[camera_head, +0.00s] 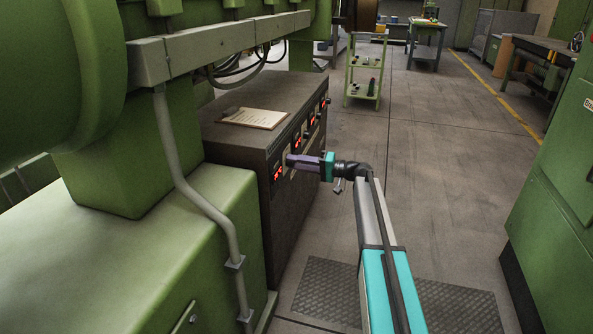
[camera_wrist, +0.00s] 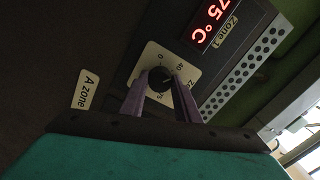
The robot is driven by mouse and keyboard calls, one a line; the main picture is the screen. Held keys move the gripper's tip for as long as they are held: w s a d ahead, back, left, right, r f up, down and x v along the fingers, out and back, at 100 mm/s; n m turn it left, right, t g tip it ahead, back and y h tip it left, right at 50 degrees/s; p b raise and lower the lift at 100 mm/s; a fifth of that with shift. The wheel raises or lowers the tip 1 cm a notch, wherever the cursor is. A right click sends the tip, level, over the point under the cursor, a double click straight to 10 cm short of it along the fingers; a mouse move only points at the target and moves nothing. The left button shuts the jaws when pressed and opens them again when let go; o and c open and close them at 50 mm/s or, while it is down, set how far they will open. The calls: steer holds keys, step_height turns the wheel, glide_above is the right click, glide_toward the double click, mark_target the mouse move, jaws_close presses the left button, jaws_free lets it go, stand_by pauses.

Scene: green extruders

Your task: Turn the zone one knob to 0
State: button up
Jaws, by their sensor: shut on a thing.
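The zone one knob (camera_wrist: 159,79) is a small black round knob on a cream dial plate in the wrist view. A "0" and a "40" are readable on the plate; the knob's exact pointing is too small to tell. Beside it a red display (camera_wrist: 211,20) reads 75 °C, with a "Zone 1" label (camera_wrist: 228,31). My gripper (camera_wrist: 161,82) has its purple fingers on either side of the knob, shut on it. In the head view my gripper (camera_head: 291,160) reaches left to the front of the dark control cabinet (camera_head: 235,150), and hides the knob.
Several red displays (camera_head: 297,144) run along the cabinet front. A clipboard (camera_head: 254,118) lies on its top. A green machine (camera_head: 150,235) stands at left, a green cabinet (camera_head: 558,190) at right. A green trolley (camera_head: 366,75) stands farther back. The floor between is open.

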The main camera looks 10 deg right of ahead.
steer(key=n+b, duration=1.1)
steer(key=shift+s+f+n, duration=0.15)
steer(key=shift+f+n, duration=0.05)
steer(key=shift+n, duration=0.1)
steer(key=shift+a+r+n+b, duration=0.1)
steer(key=shift+r+n+b, duration=0.05)
steer(key=shift+n+b, duration=0.75)
steer(key=shift+r, duration=0.1)
steer(key=o, duration=1)
steer(key=shift+o, duration=0.2)
